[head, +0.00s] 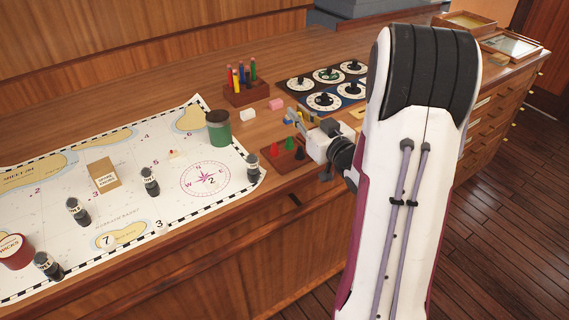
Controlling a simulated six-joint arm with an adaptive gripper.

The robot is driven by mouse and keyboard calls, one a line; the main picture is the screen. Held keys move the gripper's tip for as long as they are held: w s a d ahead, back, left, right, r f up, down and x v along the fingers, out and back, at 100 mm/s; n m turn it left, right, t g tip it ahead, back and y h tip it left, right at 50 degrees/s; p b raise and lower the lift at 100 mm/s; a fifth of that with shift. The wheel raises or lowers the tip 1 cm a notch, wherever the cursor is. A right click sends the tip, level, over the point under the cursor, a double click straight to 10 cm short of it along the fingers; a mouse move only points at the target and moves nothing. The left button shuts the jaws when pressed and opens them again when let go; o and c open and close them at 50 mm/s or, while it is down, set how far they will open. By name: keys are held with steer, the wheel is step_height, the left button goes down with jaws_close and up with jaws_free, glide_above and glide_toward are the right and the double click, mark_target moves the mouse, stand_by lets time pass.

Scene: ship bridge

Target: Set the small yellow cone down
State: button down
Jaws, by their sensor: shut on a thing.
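My gripper (302,130) reaches in from the right, low over the wooden counter. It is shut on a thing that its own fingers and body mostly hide. I take this to be the small yellow cone, but its shape does not show clearly. Beside and just below the gripper, a dark red board (271,166) bears a red cone (275,149), a green cone (290,143) and a black cone (299,153). I cannot tell whether the held thing touches anything.
A wooden pen holder (246,94), a pink block (276,104) and a white block (248,115) lie behind the gripper. Dial panels (323,86) are further back. The counter's front edge is close.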

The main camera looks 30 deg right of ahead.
steer(key=shift+s+a+n+y, duration=0.15)
steer(key=shift+s+n+y, duration=0.2)
steer(key=shift+y, duration=0.25)
steer(key=a+y, duration=0.1)
steer(key=a+n+y, duration=0.1)
steer(key=a, duration=0.1)
steer(key=a+n+y, duration=0.1)
steer(key=shift+a+f+n+y, duration=0.25)
steer(key=shift+a+f+y, duration=0.1)
steer(key=shift+f+y, duration=0.05)
steer(key=shift+f, duration=0.1)
glide_above(284, 164)
steer(key=shift+d+f, duration=0.1)
steer(key=shift+f, duration=2.75)
steer(key=shift+f, duration=1.85)
steer(key=shift+f, duration=0.15)
steer(key=c, duration=2.1)
jaws_free()
